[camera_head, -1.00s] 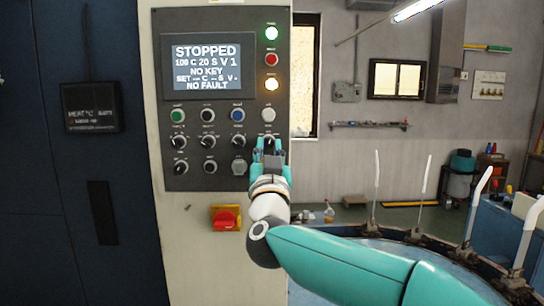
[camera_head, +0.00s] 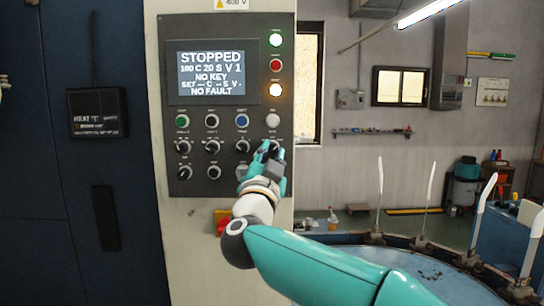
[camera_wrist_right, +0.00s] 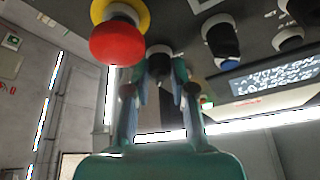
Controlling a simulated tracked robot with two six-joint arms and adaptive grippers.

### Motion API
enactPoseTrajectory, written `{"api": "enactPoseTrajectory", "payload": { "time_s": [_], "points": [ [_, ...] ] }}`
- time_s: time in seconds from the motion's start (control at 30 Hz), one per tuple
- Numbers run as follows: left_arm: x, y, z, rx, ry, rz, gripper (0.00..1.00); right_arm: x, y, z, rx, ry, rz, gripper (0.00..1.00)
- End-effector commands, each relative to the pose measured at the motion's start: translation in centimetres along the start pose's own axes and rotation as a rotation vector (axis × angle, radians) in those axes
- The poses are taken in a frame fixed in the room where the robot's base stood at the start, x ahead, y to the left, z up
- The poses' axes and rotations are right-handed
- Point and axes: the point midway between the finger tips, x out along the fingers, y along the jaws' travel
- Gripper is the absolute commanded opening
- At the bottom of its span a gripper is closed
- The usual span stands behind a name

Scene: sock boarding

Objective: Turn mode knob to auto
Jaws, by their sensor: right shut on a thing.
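The control panel (camera_head: 222,108) carries rows of buttons and dark knobs; their small labels are too blurred to read. My right gripper (camera_head: 270,152) is at the rightmost knob (camera_head: 276,146) of the upper knob row, below the white button. In the right wrist view the fingers of my right gripper (camera_wrist_right: 160,92) are closed around this dark knob (camera_wrist_right: 158,60), which sits between the fingertips. Its pointer position is hidden by the fingers. My left gripper is not recognisable in these views; only a small pale sliver shows at the left edge.
A red mushroom button (camera_wrist_right: 117,42) on a yellow base is close beside the gripped knob. The screen (camera_head: 211,73) reads STOPPED and NO KEY. A red and yellow switch (camera_head: 221,222) is below the panel, partly behind my arm. Upright white forms (camera_head: 430,195) stand at the right.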

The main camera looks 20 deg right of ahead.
Motion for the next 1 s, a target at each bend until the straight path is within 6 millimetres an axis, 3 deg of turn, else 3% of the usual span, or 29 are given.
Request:
{"api": "enactPoseTrajectory", "payload": {
  "time_s": [0.17, 0.2, 0.33, 0.73, 1.0],
  "points": [
    [0.0, 0.0, 0.0, 0.0, 0.0, 0.0, 0.4, 0.0, 0.1, -0.1, 0.002, 0.002, 0.001, 0.0],
    [0.0, 0.0, 0.0, 0.0, 0.0, 0.0, 0.4, 0.0, 0.1, -0.1, 0.002, 0.003, 0.001, 0.31],
    [0.0, 0.0, 0.0, 0.0, 0.0, 0.0, 0.4, 0.0, 0.1, -0.1, 0.001, 0.002, 0.001, 0.49],
    [-0.1, 0.0, 0.0, 0.0, 0.0, 0.0, 0.4, -0.4, 0.1, 0.0, -0.001, 0.0, 0.0, 0.49],
    [-0.1, 0.0, 0.0, 0.0, 0.0, 0.0, 0.4, -3.9, 0.0, -0.1, 0.0, -0.001, -0.002, 0.49]
  ]
}}
